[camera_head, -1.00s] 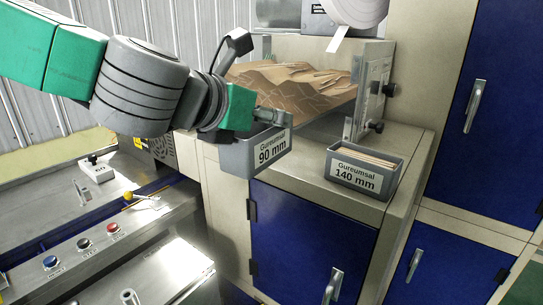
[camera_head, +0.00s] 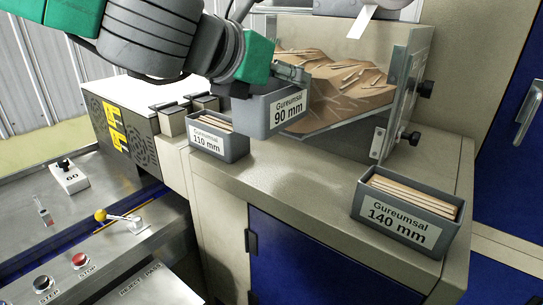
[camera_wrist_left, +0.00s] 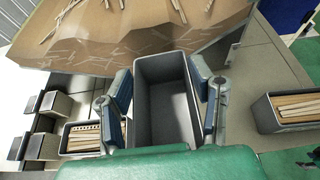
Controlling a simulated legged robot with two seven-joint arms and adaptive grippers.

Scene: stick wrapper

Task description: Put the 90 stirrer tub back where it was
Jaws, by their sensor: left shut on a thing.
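The grey tub labelled "Gureumsal 90 mm" (camera_head: 282,112) is held by my left gripper (camera_head: 290,74) in front of the hopper of sticks, at the level of the cabinet top or a little above it. In the left wrist view the tub (camera_wrist_left: 165,110) looks empty, and the fingers of my left gripper (camera_wrist_left: 162,105) press on its two side walls. The "110 mm" tub (camera_head: 220,140) stands just left of it and the "140 mm" tub (camera_head: 408,210) stands at the right, both with sticks inside. My right gripper is not in view.
The cabinet top (camera_head: 300,172) is clear between the 110 mm and 140 mm tubs. The hopper (camera_head: 340,85) with a brown stick heap stands behind, with a metal side plate and black knobs (camera_head: 412,138). A machine panel with buttons (camera_head: 80,260) lies at the lower left.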

